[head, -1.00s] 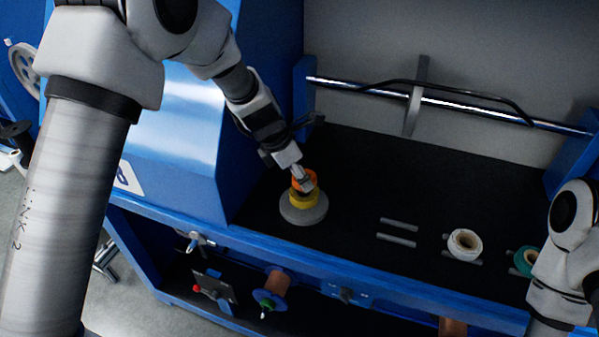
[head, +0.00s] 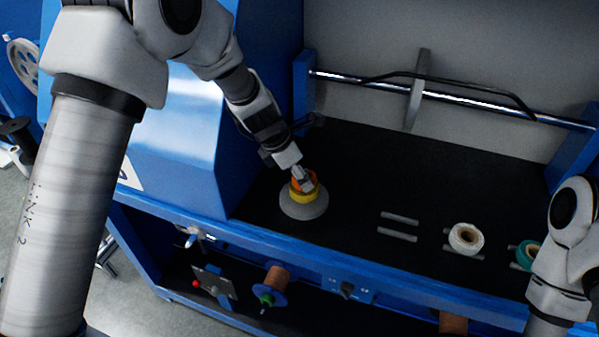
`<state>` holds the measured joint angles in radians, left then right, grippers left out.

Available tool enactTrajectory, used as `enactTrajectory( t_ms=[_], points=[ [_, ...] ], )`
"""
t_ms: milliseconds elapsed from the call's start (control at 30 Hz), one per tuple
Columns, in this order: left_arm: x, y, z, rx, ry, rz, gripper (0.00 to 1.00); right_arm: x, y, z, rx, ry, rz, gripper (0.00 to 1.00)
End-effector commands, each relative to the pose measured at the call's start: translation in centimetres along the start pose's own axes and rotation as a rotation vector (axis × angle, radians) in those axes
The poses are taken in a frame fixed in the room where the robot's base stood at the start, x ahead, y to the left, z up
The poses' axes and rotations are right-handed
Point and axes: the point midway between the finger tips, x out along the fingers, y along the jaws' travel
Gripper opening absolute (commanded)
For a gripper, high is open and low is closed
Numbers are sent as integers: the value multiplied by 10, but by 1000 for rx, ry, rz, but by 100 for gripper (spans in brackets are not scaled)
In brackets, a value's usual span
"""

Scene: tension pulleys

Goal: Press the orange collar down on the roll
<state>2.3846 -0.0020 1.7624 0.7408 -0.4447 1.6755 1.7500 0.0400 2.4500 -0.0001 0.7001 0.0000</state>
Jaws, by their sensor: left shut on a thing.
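The orange collar (head: 297,178) sits at the top of a yellow roll (head: 303,197), which stands on a round grey base (head: 303,211) on the black worktop. My left gripper (head: 304,185) comes down from the upper left and is shut on the orange collar. Its fingers hide part of the collar, so I cannot tell exactly how deep it sits. My right arm shows at the right edge, but its gripper is out of view.
A white roll (head: 466,238) and a green roll (head: 528,255) lie to the right on the black worktop (head: 400,180), by short grey bars (head: 398,235). A metal rod (head: 450,98) crosses the back. A blue housing (head: 180,140) stands close on the left.

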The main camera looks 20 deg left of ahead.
Motion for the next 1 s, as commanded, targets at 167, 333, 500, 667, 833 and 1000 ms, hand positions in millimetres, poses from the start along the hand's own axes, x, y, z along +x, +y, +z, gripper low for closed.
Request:
enactTrajectory(
  t_ms=[167,333,500,667,833,1000],
  points=[
    [7,0,-3,1,0,0,23,5,0,0,0,0,0,100],
    [6,0,-2,1,0,0,23,4,0,0,0,0,0,100],
    [7,0,-3,1,0,0,23,4,0,0,0,0,0,100],
    [7,0,-3,1,1,0,23,4,0,0,0,0,0,100],
    [8,0,-4,1,1,-1,23,4,0,0,0,0,0,100],
    [7,0,-4,1,1,-1,87,4,0,0,0,0,0,100]
  ],
)
